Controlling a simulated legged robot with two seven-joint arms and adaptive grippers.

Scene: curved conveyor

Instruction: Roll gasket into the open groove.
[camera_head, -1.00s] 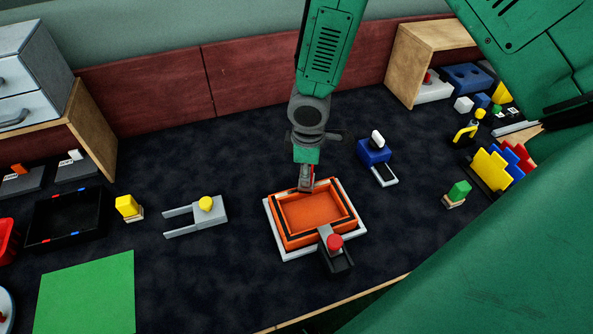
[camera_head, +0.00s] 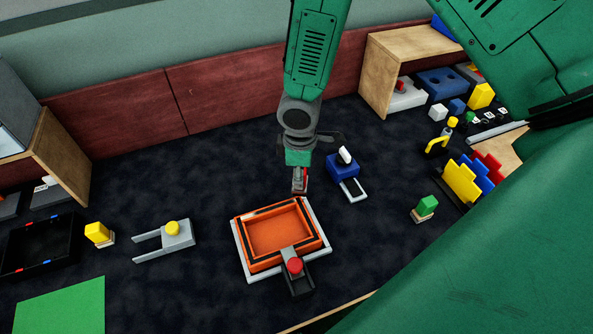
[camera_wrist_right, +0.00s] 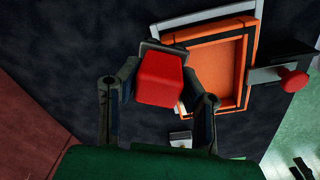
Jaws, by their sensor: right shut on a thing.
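An orange square block (camera_head: 253,265) with a recessed middle sits on a white base plate (camera_head: 314,217). Its rim has a groove, and black strip, apparently the gasket, shows along parts of it; I cannot tell how deep it sits. My right gripper (camera_head: 300,182) is beyond the block's far right corner. In the wrist view its fingers (camera_wrist_right: 157,92) are shut on a red-handled tool (camera_wrist_right: 160,78), with a dark grey part at its far end. The block (camera_wrist_right: 214,42) shows beyond the tool, apart from it. My left gripper is not in view.
A red-knobbed clamp (camera_head: 294,267) stands at the block's near edge. A blue holder (camera_head: 342,167) is right of my gripper. A grey fork with yellow knob (camera_head: 176,234) and a black tray (camera_head: 40,247) lie left.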

